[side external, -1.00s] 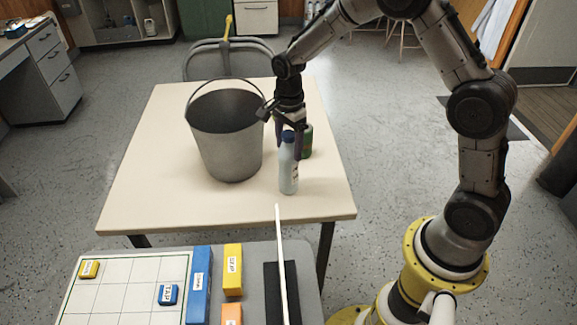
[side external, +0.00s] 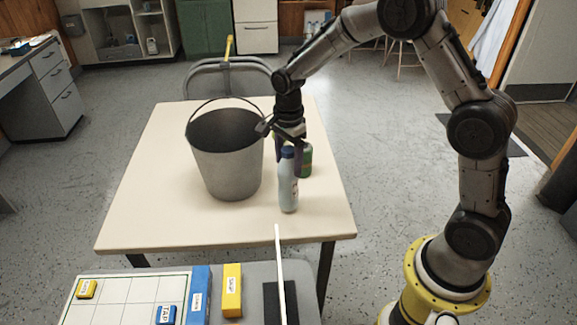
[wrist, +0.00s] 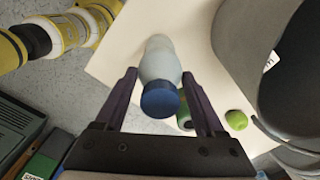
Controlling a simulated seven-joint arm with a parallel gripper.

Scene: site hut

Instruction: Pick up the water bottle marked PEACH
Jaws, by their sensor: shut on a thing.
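The pale bottle with a blue cap (side external: 288,189) stands upright on the table, right of the bucket. Its label is too small to read, so I cannot confirm PEACH. My gripper (side external: 287,164) comes down from above with its fingers at the bottle's upper part. In the wrist view, the bottle (wrist: 160,62) sits between the two fingers, its blue cap toward the camera, and my gripper (wrist: 159,76) is shut on it. I see no clear gap under the bottle. A green bottle (side external: 305,162) stands close behind it, partly hidden by the gripper and pale bottle.
A grey metal bucket (side external: 228,170) with a raised handle stands close left of my gripper. The table's (side external: 150,205) left and front parts are clear. A nearer surface holds a white grid board (side external: 120,299), a blue block (side external: 198,295) and a yellow block (side external: 232,290). A chair (side external: 225,80) stands behind.

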